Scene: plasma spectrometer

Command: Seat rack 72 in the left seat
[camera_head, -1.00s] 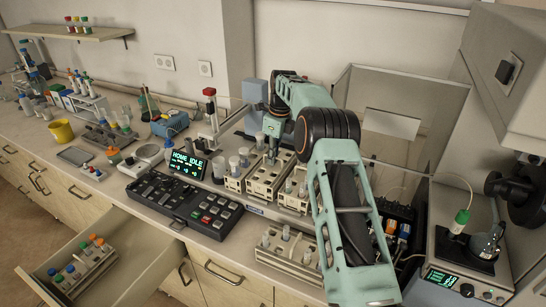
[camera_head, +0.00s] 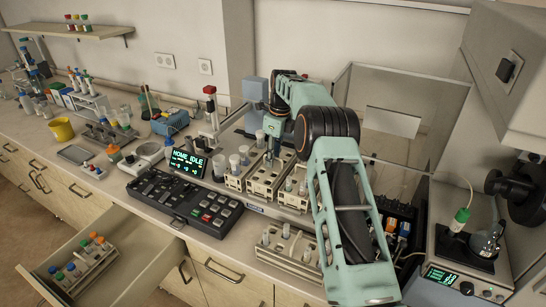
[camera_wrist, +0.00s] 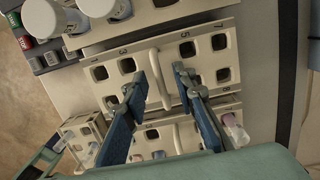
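Three pale racks stand side by side on the bench in the head view: a left one (camera_head: 236,183) holding white-capped vessels, a middle one (camera_head: 262,187) and a right one (camera_head: 293,196). My gripper (camera_head: 269,157) is pointed down over the middle rack. In the wrist view my gripper (camera_wrist: 163,76) is open, its blue-grey fingers on either side of the white handle of the middle rack (camera_wrist: 205,48). This rack's visible square holes look empty. I cannot tell whether the fingers touch the handle. No number 72 is legible, and the seats under the racks are hidden.
Another pale rack (camera_head: 287,257) with tubes stands at the bench's front edge. A black keypad panel (camera_head: 180,203) lies left of the racks, behind it a screen reading HOME IDLE (camera_head: 187,162). An open drawer (camera_head: 135,262) juts out at front left. A clear panel stands behind my arm.

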